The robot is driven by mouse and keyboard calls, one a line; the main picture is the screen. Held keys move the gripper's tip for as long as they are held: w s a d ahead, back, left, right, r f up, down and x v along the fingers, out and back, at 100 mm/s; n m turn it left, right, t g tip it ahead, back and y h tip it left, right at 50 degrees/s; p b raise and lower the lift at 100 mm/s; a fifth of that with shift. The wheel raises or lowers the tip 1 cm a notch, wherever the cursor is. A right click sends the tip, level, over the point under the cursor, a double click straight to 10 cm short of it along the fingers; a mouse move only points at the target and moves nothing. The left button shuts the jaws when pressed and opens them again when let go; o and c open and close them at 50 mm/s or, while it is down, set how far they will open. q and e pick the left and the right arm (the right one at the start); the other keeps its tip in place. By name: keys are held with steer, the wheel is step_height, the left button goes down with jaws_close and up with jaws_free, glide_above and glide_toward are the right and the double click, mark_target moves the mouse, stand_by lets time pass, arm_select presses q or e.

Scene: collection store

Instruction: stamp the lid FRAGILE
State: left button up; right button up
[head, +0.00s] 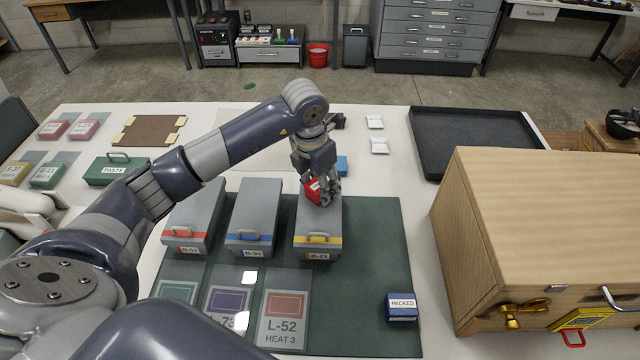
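My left gripper (318,203) is shut on a small red block, a stamp (314,188), with a white label too small and covered to read. It holds the stamp over the far half of the lid (318,224) of the grey box with the yellow stripe. I cannot tell whether the stamp touches the lid. Two similar grey boxes stand to its left, one with a blue stripe (252,213) and one with a red stripe (193,214). A blue stamp labelled PACKED (401,306) stands at the mat's right. My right gripper is out of view.
The boxes stand on a dark green mat (370,250). Cards, one reading L-52 (284,308), lie in front. A large wooden case (550,220) takes up the right side. A black tray (470,114) lies behind it. A small blue object (342,165) sits behind the gripper.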

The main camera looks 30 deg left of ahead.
arm_select(q)
steer(key=shift+s+f, duration=0.1)
stand_by(0.3)
steer(key=shift+r+p, duration=0.8)
steer(key=shift+r, duration=0.45)
steer(key=shift+r+p, duration=1.3)
steer(key=shift+r, duration=1.05)
